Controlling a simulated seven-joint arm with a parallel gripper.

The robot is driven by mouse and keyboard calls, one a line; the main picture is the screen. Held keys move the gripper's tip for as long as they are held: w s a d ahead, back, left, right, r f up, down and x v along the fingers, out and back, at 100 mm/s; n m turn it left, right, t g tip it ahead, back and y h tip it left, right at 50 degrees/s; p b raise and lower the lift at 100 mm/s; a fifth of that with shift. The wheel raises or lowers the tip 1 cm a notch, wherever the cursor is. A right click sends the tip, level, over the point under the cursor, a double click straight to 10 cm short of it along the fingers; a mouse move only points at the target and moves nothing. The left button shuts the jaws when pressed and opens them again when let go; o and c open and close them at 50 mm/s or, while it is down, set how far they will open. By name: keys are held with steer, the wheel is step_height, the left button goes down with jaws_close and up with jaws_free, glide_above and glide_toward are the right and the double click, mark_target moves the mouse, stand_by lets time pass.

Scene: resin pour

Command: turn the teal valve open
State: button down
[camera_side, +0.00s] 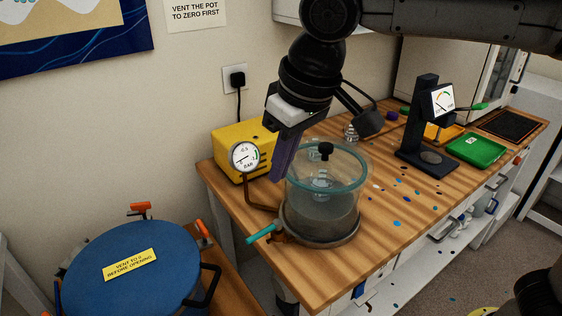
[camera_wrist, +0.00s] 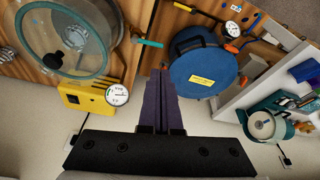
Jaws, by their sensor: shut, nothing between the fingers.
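The teal valve (camera_side: 262,234) is a lever on the near left of the base of a clear vacuum chamber (camera_side: 326,185) with a teal rim. The lever points outward, down and left, past the bench edge. In the wrist view the valve (camera_wrist: 150,43) lies beyond and slightly left of my fingertips. My gripper (camera_side: 277,179) has purple fingers pressed together, empty. They point down beside the chamber's left wall, close to the gauge (camera_side: 244,157), above and apart from the valve. In the wrist view my gripper (camera_wrist: 160,72) points toward the gap between the chamber and the blue lid.
A yellow pump (camera_side: 228,138) stands behind the gauge. A blue-lidded pot (camera_side: 133,270) with orange clamps stands at lower left. A black stand (camera_side: 425,125) with a dial and a green tray (camera_side: 478,149) stand to the right. Bench between chamber and tray is mostly clear, with coloured spots.

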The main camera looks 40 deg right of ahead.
steer(key=m, duration=0.2)
glide_toward(258, 237)
steer(key=s+f, duration=0.4)
steer(key=f, duration=0.2)
steer(key=shift+h, duration=0.3)
steer(key=shift+w+a+f, duration=0.1)
steer(key=shift+w+f, duration=0.1)
steer(key=shift+w, duration=0.55)
steer(key=shift+w+a+f, duration=0.1)
steer(key=shift+w+f, duration=0.1)
steer(key=shift+w, duration=0.55)
steer(key=shift+w+f, duration=0.2)
steer(key=shift+w, duration=0.6)
steer(key=shift+w, duration=0.15)
steer(key=shift+w+a, duration=0.2)
steer(key=shift+w, duration=0.4)
